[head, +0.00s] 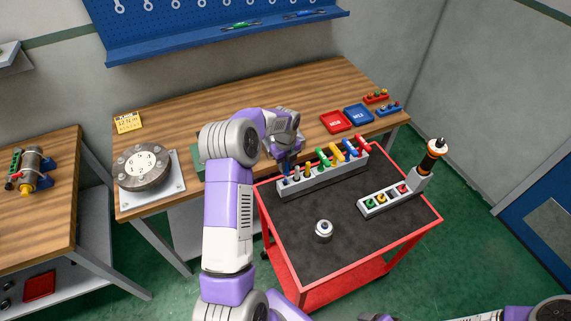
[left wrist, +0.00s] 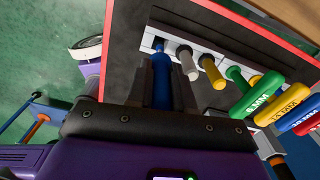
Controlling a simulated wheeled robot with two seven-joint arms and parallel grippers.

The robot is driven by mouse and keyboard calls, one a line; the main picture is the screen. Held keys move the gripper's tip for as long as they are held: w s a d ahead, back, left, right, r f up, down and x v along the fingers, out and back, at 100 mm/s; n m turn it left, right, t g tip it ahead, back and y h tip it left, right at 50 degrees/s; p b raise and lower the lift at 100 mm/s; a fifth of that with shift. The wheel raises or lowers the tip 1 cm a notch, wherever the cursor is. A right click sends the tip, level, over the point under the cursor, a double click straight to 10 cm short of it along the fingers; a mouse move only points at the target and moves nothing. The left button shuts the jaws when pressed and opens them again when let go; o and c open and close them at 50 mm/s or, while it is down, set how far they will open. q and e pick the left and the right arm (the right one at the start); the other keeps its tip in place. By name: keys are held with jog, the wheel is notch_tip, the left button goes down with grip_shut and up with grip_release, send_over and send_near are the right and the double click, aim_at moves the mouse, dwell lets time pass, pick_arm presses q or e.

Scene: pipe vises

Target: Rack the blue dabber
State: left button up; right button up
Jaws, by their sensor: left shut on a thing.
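The blue dabber (left wrist: 160,70) is between the fingers of my left gripper (head: 286,158), which is shut on it. In the head view the dabber (head: 284,169) shows as a small blue patch under the gripper, at the left end of the grey rack (head: 325,182). In the left wrist view its far end meets the pale rack strip, in line with a grey dabber (left wrist: 187,62) and a yellow one (left wrist: 213,73). I cannot tell how deep it sits. My right gripper is not in view.
Green (left wrist: 250,95), yellow, blue and red handled tools fill the rack's right part. A small round white-topped thing (head: 323,229) stands on the dark cart top (head: 290,225). A grey block with coloured inserts (head: 388,200) and an orange-black tool (head: 433,155) are at right.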

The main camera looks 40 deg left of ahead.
aim_at(286, 179)
pick_arm(q)
jog(key=shift+f+b, duration=2.05)
jog(key=shift+f, duration=1.25)
dwell(1.4)
jog(key=shift+f, duration=0.15)
dwell(0.8)
jog(key=o, duration=0.9)
jog(key=shift+r, duration=3.8)
jog(key=shift+r+p, duration=0.1)
jog(key=shift+p, duration=0.25)
